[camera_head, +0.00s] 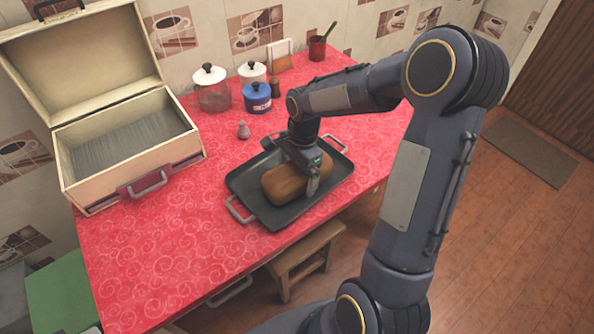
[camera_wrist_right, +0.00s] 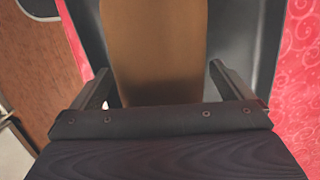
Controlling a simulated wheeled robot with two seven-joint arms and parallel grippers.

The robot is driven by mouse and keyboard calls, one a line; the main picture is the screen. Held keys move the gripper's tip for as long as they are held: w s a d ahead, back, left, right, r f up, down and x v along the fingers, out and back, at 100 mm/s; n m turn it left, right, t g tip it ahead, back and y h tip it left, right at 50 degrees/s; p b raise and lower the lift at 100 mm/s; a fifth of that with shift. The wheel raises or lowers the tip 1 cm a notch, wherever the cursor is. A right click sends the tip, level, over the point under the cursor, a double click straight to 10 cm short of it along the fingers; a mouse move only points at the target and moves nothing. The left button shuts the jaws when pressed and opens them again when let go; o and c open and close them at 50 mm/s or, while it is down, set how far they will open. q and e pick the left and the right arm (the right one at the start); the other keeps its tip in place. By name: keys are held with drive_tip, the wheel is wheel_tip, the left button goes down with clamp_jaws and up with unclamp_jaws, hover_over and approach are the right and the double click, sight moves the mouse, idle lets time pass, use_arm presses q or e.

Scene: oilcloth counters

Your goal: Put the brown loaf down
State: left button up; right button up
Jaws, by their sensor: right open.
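The brown loaf (camera_head: 285,183) lies in a dark roasting tray (camera_head: 273,218) on the red counter. The loaf also shows in the right wrist view (camera_wrist_right: 155,50), with the tray (camera_wrist_right: 243,45) under it. My right gripper (camera_head: 313,176) is over the right part of the loaf. In the right wrist view its two fingers (camera_wrist_right: 160,85) stand apart, one on each side of the loaf, with gaps between them and it. The gripper hides part of the loaf in the head view. My left gripper is in neither view.
An open cream box (camera_head: 130,165) stands at the left of the red counter (camera_head: 180,250). A wooden stool (camera_head: 305,257) is below the front edge. The counter's front left is clear.

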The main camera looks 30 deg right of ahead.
drive_tip(key=shift+r, duration=0.25)
drive_tip(key=r, duration=0.4)
drive_tip(key=d+r+p, duration=0.1)
drive_tip(key=r, duration=0.6)
drive_tip(key=shift+d+r+p, duration=0.2)
drive_tip(key=shift+r+p, duration=0.1)
drive_tip(key=shift+r, duration=0.05)
drive_tip(key=s+a+n+t+y, duration=0.1)
drive_tip(key=s+a+n+t, duration=0.2)
drive_tip(key=s+n, duration=0.4)
drive_tip(key=s+a+r+n+t+y, duration=0.1)
drive_tip(key=s+a+n+t, duration=0.1)
drive_tip(key=s+a+n, duration=0.3)
drive_tip(key=s+n, duration=0.3)
drive_tip(key=s, duration=0.4)
drive_tip(key=shift+s+a+r+n+t, duration=0.2)
drive_tip(key=shift+a+n+t, duration=0.1)
drive_tip(key=shift+a+t, duration=0.1)
drive_tip(key=shift+r, duration=0.1)
wheel_tip(320, 180, up, 4)
drive_tip(key=p, duration=0.4)
drive_tip(key=shift+r, duration=0.15)
